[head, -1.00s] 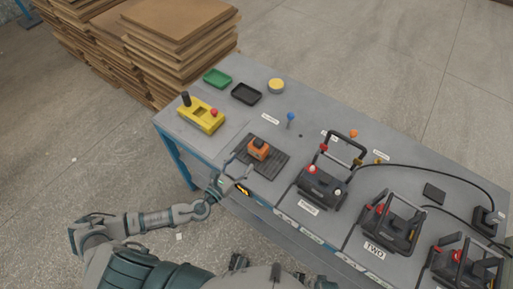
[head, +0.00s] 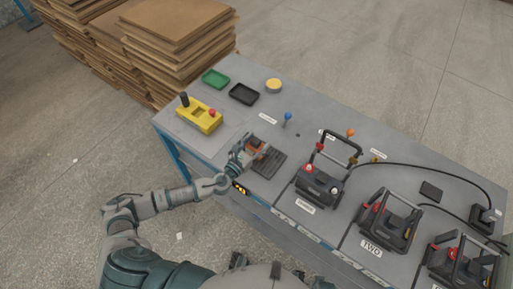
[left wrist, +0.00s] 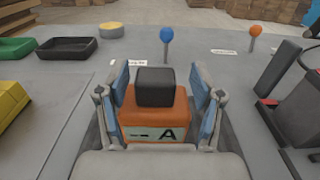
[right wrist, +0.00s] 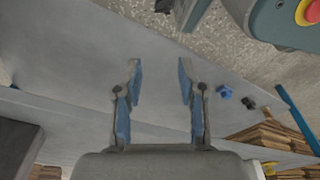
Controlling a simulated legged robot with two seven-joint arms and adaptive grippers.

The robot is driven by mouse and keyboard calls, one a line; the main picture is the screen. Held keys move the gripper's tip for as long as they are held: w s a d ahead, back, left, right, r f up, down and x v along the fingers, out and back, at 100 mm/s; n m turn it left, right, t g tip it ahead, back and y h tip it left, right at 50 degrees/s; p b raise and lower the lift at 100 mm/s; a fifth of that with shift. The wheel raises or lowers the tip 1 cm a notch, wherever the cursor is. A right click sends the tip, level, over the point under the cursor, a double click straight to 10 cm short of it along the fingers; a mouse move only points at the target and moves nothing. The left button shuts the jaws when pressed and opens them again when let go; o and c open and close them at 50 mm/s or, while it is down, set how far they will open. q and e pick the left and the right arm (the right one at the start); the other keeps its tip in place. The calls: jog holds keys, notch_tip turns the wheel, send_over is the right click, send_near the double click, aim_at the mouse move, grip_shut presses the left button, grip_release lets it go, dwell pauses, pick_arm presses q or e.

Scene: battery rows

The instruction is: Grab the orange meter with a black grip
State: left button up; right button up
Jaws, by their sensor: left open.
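The orange meter (head: 256,146) sits on a dark ribbed mat (head: 270,164) near the table's front edge, partly hidden by my left gripper (head: 243,148) in the head view. In the left wrist view the meter (left wrist: 160,127) shows a letter A on its face and a black block-shaped grip (left wrist: 155,86) on top. My left gripper (left wrist: 158,90) is open, with one blue-padded finger on each side of the grip. Gaps show between the pads and the grip. My right gripper (right wrist: 160,78) is open and empty; it is not seen in the head view.
A yellow control box (head: 199,114) stands left of the meter, with green (head: 215,78) and black (head: 243,94) trays behind it. A blue-knobbed stick (head: 288,117) rises behind the mat. Black-framed devices (head: 320,183) with cables fill the table's right side.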

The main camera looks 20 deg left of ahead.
pick_arm(q)
jog(key=c, duration=0.7)
jog(key=shift+a, duration=0.1)
jog(key=c, duration=0.4)
jog(key=shift+a, duration=0.4)
grip_shut()
